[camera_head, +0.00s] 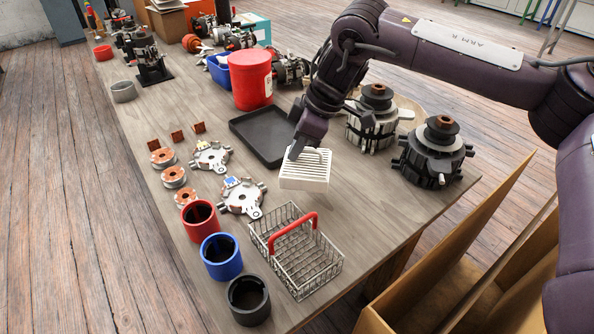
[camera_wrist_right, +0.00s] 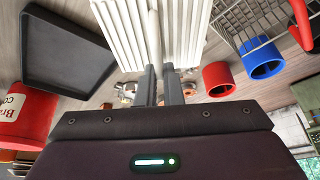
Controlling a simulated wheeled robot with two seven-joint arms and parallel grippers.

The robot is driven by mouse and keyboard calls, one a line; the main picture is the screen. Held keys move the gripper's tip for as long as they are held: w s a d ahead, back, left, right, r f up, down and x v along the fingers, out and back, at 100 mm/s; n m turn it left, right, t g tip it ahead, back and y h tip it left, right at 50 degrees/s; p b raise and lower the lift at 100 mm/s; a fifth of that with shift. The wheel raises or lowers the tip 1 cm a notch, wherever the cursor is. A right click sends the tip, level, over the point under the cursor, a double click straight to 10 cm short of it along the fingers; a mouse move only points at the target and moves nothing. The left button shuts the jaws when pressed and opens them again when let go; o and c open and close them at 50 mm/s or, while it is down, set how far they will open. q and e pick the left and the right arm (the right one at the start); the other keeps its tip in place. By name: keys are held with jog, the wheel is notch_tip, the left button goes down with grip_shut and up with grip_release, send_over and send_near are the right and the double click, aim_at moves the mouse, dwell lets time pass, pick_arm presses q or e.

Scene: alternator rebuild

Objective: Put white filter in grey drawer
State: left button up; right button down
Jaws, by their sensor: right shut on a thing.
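The white filter (camera_head: 304,172), a ribbed block with a raised grip bar, is in my right gripper (camera_head: 298,151). In the right wrist view my two right fingers (camera_wrist_right: 163,78) are closed on the bar of the white filter (camera_wrist_right: 122,28). The filter is over the table between the black tray and the wire basket; I cannot tell whether it touches the tabletop. I see no grey drawer that I can make out for sure. My left gripper is not in view.
A black tray (camera_head: 266,158), a red tub (camera_head: 250,80) and two alternator cores (camera_head: 433,168) are near the filter. A wire basket (camera_head: 328,262) with a red handle stands at the table's near end. Open wooden furniture (camera_head: 478,236) stands at the lower right.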

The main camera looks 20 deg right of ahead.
aim_at(303, 162)
jog(key=shift+f, duration=3.35)
jog(key=shift+f, duration=0.15)
jog(key=c, duration=1.6)
grip_release()
